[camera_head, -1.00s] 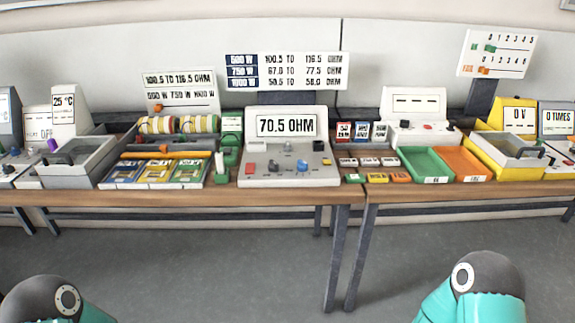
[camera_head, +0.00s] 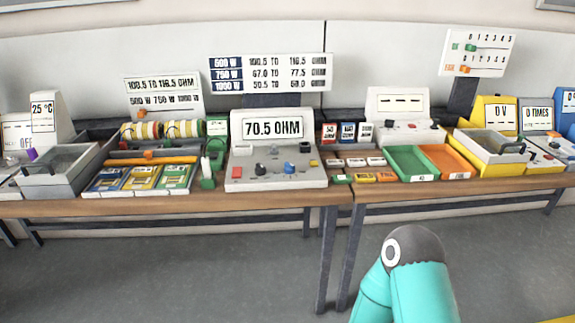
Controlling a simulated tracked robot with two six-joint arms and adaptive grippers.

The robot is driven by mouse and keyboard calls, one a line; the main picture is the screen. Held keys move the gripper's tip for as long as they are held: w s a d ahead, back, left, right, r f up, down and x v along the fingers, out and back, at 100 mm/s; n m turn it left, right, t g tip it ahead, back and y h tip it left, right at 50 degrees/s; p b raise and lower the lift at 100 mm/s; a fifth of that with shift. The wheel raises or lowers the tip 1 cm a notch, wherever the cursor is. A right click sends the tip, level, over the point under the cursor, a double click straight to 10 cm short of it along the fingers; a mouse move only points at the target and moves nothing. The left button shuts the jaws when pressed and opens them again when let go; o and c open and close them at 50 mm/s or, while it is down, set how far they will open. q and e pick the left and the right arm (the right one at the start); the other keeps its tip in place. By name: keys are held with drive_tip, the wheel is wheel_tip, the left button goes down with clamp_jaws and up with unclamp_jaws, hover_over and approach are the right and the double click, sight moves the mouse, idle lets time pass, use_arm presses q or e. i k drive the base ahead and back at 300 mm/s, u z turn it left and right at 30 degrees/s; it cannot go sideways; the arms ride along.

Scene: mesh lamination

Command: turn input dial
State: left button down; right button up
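A white console (camera_head: 275,178) with the display "70.5 OHM" stands at the middle of the bench. Its sloping face carries a blue knob (camera_head: 290,167), a dark knob (camera_head: 260,169), a red button (camera_head: 237,172) and a dark round part (camera_head: 305,147). No label reading "input" can be made out, so I cannot tell which control is the input dial. Only a teal and dark grey link of my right arm shows at the bottom, in front of the bench and apart from the console. Neither of my grippers is in view.
Green (camera_head: 411,163) and orange (camera_head: 447,161) trays lie right of the console. Colored cards (camera_head: 141,177) and a grey open box (camera_head: 62,170) are on the left. A yellow unit (camera_head: 492,147) stands far right. The bench front edge (camera_head: 180,207) has clear floor before it.

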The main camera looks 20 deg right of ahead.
sight(289, 168)
drive_tip(key=u, duration=0.05)
drive_tip(key=i, duration=0.85)
drive_tip(key=z, duration=0.05)
